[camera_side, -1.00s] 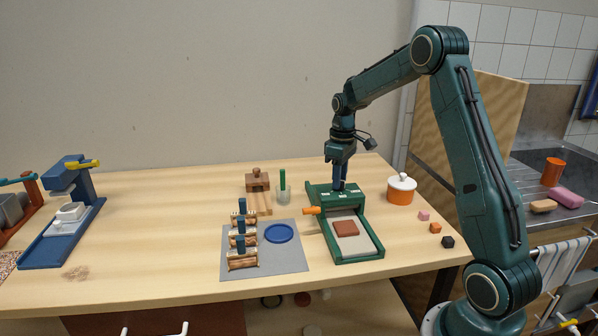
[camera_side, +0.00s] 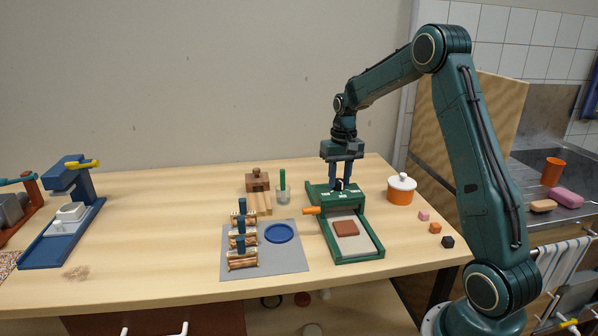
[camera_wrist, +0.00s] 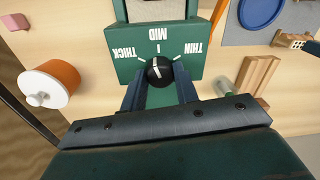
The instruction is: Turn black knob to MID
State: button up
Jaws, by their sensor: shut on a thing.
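The black knob (camera_wrist: 160,71) sits on the green panel of the slab press (camera_side: 372,250); it also shows in the side view (camera_side: 339,185). White words THICK, MID and THIN are printed on the panel (camera_wrist: 190,66), THICK at left, MID in the middle and THIN at right in the wrist view. The knob's white pointer line aims up at about the MID tick, perhaps slightly left of it. My gripper (camera_wrist: 161,88) is shut on the knob, one finger on each side; it also shows in the side view (camera_side: 342,184). The fingertips partly hide the knob's sides.
An orange handle (camera_side: 313,210) sticks out left of the press, and a brown slab (camera_side: 346,228) lies on its bed. An orange pot with white lid (camera_side: 401,190) stands to the right. A glass jar (camera_side: 284,194) and a grey mat (camera_side: 290,259) are left.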

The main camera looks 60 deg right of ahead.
aim_at(341, 180)
jog(key=m, duration=0.3)
jog(key=shift+m, duration=0.3)
dwell(0.4)
jog(key=o, duration=1)
jog(key=shift+r, duration=0.1)
notch_tip(341, 180, up, 14)
jog(key=shift+s+d+f, duration=0.15)
